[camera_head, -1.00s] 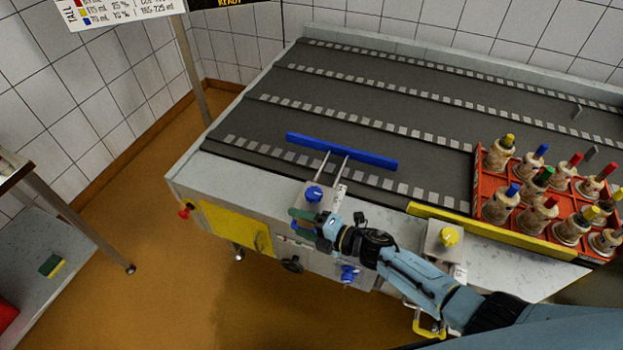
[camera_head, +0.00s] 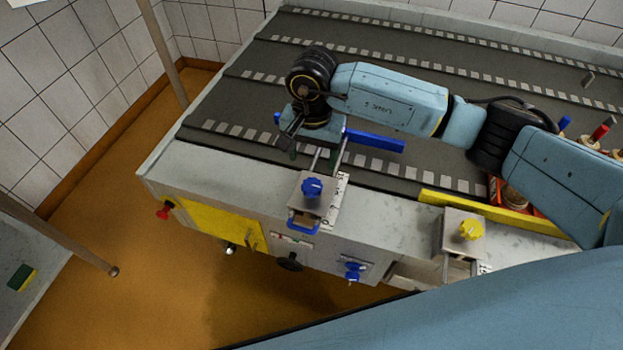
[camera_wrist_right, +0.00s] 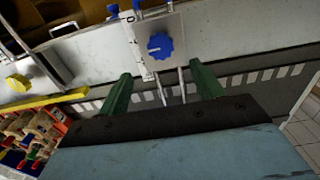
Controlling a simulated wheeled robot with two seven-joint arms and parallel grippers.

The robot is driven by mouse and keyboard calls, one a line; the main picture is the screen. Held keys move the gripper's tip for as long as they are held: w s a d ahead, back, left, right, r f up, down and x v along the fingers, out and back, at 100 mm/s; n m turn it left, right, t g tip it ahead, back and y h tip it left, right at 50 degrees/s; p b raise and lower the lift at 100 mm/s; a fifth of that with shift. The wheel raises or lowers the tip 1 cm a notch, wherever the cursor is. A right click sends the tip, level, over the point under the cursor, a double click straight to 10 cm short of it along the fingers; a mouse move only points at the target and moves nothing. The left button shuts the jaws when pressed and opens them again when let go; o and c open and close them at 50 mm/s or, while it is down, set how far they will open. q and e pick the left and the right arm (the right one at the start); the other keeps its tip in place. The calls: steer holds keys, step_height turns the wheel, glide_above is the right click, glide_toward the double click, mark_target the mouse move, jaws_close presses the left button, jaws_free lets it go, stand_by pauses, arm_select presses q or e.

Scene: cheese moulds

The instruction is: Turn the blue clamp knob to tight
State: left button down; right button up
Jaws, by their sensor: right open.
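The blue clamp knob (camera_head: 312,187) sits on a grey metal clamp block (camera_head: 305,204) at the near edge of the conveyor table. It also shows in the right wrist view (camera_wrist_right: 160,46), upper middle, with two rods running from its block. My right gripper (camera_head: 290,148) hangs over the conveyor, beyond the block. In the right wrist view its two green fingers (camera_wrist_right: 163,88) are wide apart with nothing between them, and the knob lies ahead of them, untouched. The blue guide bar (camera_head: 375,141) is partly hidden behind my right arm. My left gripper is not in view.
A yellow knob (camera_head: 471,230) on a similar block and a yellow guide bar (camera_head: 490,212) stand to the right.

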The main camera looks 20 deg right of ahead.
mark_target(312, 185)
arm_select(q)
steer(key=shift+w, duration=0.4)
arm_select(e)
step_height(312, 185, down, 10)
steer(key=shift+r, duration=0.15)
steer(key=shift+c, duration=0.3)
steer(key=c, duration=0.9)
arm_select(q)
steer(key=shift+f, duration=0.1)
